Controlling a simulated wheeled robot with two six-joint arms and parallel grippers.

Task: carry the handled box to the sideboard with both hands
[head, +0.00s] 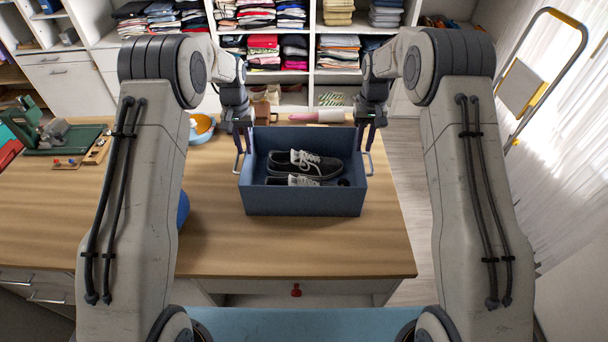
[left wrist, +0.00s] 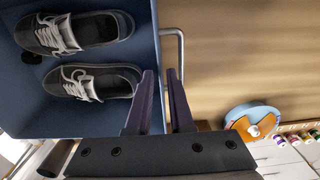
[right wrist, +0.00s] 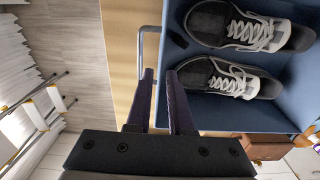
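The handled box (head: 300,203) is blue and open-topped and stands on the wooden worktop (head: 300,250), holding dark shoes with white laces (head: 305,163). A grey bar handle shows on each short side, in the left wrist view (left wrist: 183,50) and the right wrist view (right wrist: 140,50). My left gripper (head: 240,160) is at the left handle, my right gripper (head: 368,160) at the right one. Both have their fingers apart, with the outer finger overlapping the handle bar. Whether the fingers touch the bars cannot be told. I cannot tell which furniture is the sideboard.
A blue and orange round item (head: 200,128) lies left of the box, and a green machine (head: 70,137) stands further left. A pink-and-white roll (head: 318,117) lies behind the box. Clothes shelves (head: 312,60) line the back. A stepladder (head: 530,85) stands right. The worktop's front is clear.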

